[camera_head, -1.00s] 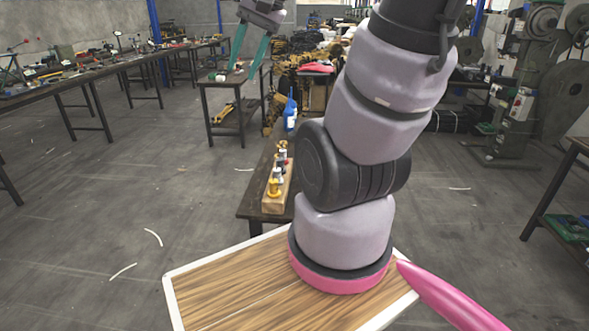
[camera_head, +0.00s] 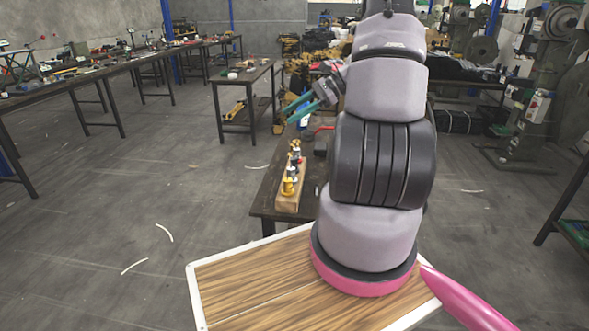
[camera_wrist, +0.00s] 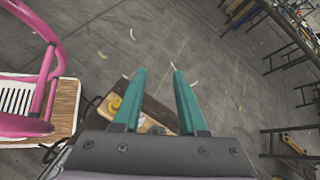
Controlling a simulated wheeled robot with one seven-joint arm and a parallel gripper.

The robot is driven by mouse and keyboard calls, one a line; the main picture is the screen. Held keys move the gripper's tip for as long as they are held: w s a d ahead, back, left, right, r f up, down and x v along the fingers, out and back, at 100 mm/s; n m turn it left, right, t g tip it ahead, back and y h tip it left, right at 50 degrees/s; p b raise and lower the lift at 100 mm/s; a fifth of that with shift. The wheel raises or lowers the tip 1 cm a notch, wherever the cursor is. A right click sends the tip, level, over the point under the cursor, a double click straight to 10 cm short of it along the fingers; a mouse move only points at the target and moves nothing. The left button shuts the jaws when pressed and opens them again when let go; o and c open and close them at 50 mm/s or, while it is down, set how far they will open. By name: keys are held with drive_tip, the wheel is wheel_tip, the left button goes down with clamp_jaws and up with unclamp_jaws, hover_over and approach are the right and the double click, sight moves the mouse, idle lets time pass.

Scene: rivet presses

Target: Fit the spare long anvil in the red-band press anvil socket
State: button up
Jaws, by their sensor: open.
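My gripper (camera_head: 292,112) is open and empty, its two teal fingers above the far part of the dark work table (camera_head: 262,203). In the wrist view its fingertips (camera_wrist: 158,72) are spread wide with nothing between them. A wooden block (camera_head: 289,203) on the table carries a row of small gold, silver and dark parts (camera_head: 290,186). They are too small to tell whether one is the spare long anvil.
A smaller table (camera_head: 247,78) stands behind to the left. Long benches (camera_head: 80,82) line the left side. Open floor (camera_head: 110,210) lies at left.

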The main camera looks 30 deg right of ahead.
drive_tip(key=w+d+f+m+t, duration=0.2)
drive_tip(key=d+f+m+t, duration=0.65)
drive_tip(key=f, duration=0.65)
drive_tip(key=shift+m+g, duration=0.45)
drive_tip(key=shift+g, duration=0.2)
drive_tip(key=w+a+f, duration=0.1)
drive_tip(key=w, duration=0.1)
drive_tip(key=w+a+f, duration=0.1)
drive_tip(key=w, duration=0.1)
drive_tip(key=w+a+f, duration=0.1)
drive_tip(key=w+a, duration=0.1)
drive_tip(key=w, duration=0.1)
drive_tip(key=shift+a, duration=0.1)
clamp_jaws()
